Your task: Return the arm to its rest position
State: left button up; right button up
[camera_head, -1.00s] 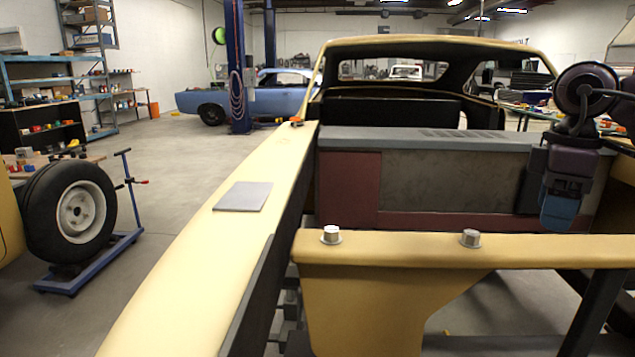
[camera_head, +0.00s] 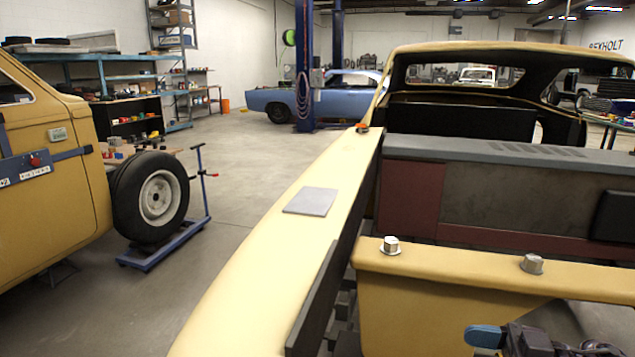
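My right gripper (camera_head: 486,338) shows at the bottom edge, right of centre, as a blue fingertip with dark arm parts (camera_head: 535,341) beside it. It is low, in front of the yellow cross panel (camera_head: 455,275) of the car shell. Most of the arm is cut off by the frame edge, and I cannot tell whether the gripper is open or shut. No held object is visible. My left arm and gripper are not in view.
A long yellow fender (camera_head: 265,260) bears a grey flat pad (camera_head: 311,201) and a small orange item (camera_head: 362,128). Two bolts (camera_head: 391,245) stand on the cross panel. A wheel (camera_head: 150,197) on a blue dolly and a yellow vehicle (camera_head: 40,190) are left. Open floor (camera_head: 235,165) lies between.

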jog(key=s+d+f+m+t+h+p, duration=0.1)
jog(key=s+f+m+h, duration=0.5)
jog(key=f, duration=0.6)
jog(key=s+f+m+t+h+p, duration=0.2)
jog(key=s+f+m+t+h, duration=0.2)
jog(key=s+f+m+h, duration=0.3)
jog(key=s+f+h, duration=0.3)
jog(key=s+f, duration=0.2)
jog(key=s, duration=0.1)
jog(key=shift+d+f+m+h, duration=0.3)
jog(key=shift+d+h, duration=0.1)
